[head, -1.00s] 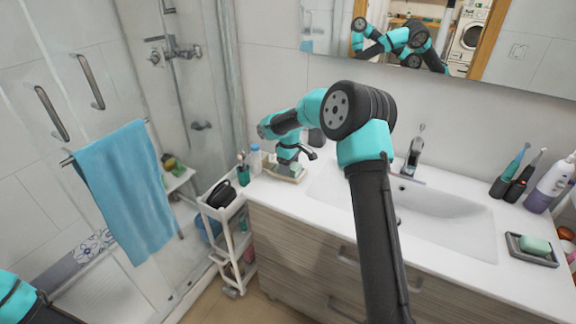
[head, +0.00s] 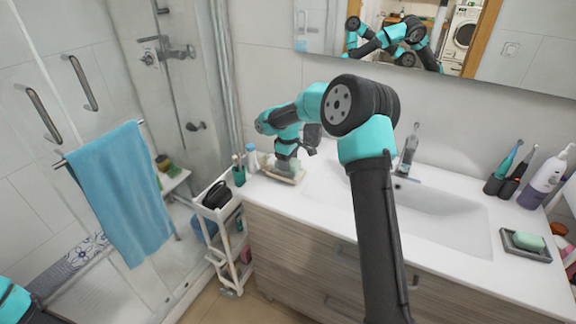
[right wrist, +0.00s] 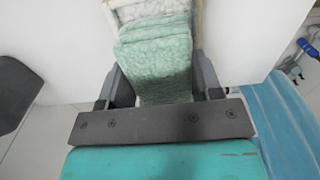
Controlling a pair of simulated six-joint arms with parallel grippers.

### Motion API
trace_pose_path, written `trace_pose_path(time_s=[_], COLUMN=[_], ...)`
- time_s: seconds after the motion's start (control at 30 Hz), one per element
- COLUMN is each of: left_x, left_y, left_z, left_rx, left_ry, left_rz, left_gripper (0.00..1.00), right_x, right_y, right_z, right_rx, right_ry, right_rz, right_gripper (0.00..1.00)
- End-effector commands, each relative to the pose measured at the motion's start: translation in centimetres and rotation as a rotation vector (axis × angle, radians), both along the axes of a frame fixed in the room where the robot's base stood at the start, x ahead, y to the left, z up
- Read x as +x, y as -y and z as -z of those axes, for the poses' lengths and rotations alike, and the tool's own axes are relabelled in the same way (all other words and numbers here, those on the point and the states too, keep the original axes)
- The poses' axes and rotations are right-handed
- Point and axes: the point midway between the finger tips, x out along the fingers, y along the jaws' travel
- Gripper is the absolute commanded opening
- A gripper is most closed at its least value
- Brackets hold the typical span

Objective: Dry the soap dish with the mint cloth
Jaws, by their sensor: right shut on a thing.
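The mint cloth (right wrist: 155,65) is a folded pale green piece, held between the two dark fingers of my right gripper (right wrist: 161,82). In the head view my right gripper (head: 288,155) points down at the left end of the counter, over a beige tray-like dish (head: 283,179), which I take to be the soap dish. In the right wrist view the dish's pale rim (right wrist: 112,14) shows beyond the cloth. The cloth overlaps the dish there; I cannot tell whether they touch. Much of the dish is hidden. My left arm shows only at the lower left corner, without its gripper.
A small bottle (head: 252,158) and a green cup (head: 239,176) stand left of the dish. The sink (head: 430,212) lies to the right. A dark dish (head: 508,240) with green soap (head: 529,241) and several toothbrushes are further right. A blue towel (head: 122,190) hangs at left.

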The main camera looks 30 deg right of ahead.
Motion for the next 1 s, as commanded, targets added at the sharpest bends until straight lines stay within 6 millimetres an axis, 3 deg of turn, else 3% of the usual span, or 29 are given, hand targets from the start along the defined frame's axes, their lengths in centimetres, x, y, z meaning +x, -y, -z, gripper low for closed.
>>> trace_pose_path(time_s=[0.6,1.0], left_x=[0.0,0.0], left_y=[0.0,0.0], left_z=[0.0,0.0], left_rx=[0.0,0.0], left_ry=[0.0,0.0], left_rz=[0.0,0.0], left_gripper=[0.74,0.74], right_x=[0.1,0.0], right_y=[0.0,0.0], right_z=[-4.8,-5.2], right_rx=[0.0,0.0], right_ry=[0.002,0.0], right_rz=[0.001,0.0], right_gripper=[0.4,0.4])
